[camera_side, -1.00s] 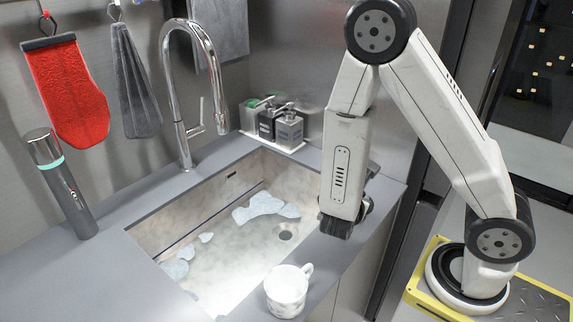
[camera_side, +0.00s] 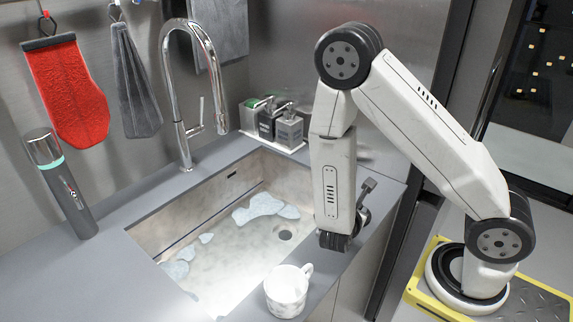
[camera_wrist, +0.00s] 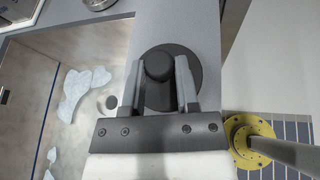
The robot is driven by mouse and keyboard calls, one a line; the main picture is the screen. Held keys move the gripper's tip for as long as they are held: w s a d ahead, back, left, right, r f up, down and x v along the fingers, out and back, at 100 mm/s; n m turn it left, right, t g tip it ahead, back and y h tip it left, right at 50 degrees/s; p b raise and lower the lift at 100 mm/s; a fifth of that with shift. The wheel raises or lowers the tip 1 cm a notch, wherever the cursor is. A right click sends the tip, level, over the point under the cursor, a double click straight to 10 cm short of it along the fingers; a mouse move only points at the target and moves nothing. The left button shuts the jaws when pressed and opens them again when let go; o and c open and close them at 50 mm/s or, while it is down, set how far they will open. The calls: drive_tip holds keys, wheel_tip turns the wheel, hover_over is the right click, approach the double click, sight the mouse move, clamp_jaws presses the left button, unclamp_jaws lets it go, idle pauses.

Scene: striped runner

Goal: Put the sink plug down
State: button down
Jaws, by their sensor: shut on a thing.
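The sink plug (camera_wrist: 158,66) is a dark round disc with a raised knob, seen from above in the wrist view. My gripper (camera_wrist: 160,62) has a finger on each side of the knob and is shut on it. In the side view my gripper (camera_side: 333,241) points down at the counter strip (camera_side: 330,262) right of the sink. The plug cannot be made out there. Whether its disc touches the counter or hangs just above it, I cannot tell. The sink (camera_side: 225,270) lies to the left, with its round drain (camera_side: 284,235) uncovered.
A white patterned mug (camera_side: 287,291) stands on the counter in front of the gripper. A tall chrome tap (camera_side: 183,140) rises behind the sink. Soap dispensers (camera_side: 289,128) stand on a tray at the back corner. A grey bottle (camera_side: 62,185) stands at left.

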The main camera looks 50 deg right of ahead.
drive_tip(key=shift+f, duration=0.1)
drive_tip(key=shift+c, duration=1.8)
unclamp_jaws()
drive_tip(key=shift+a+r, duration=0.3)
drive_tip(key=shift+v, duration=5.65)
drive_tip(key=shift+s, duration=0.1)
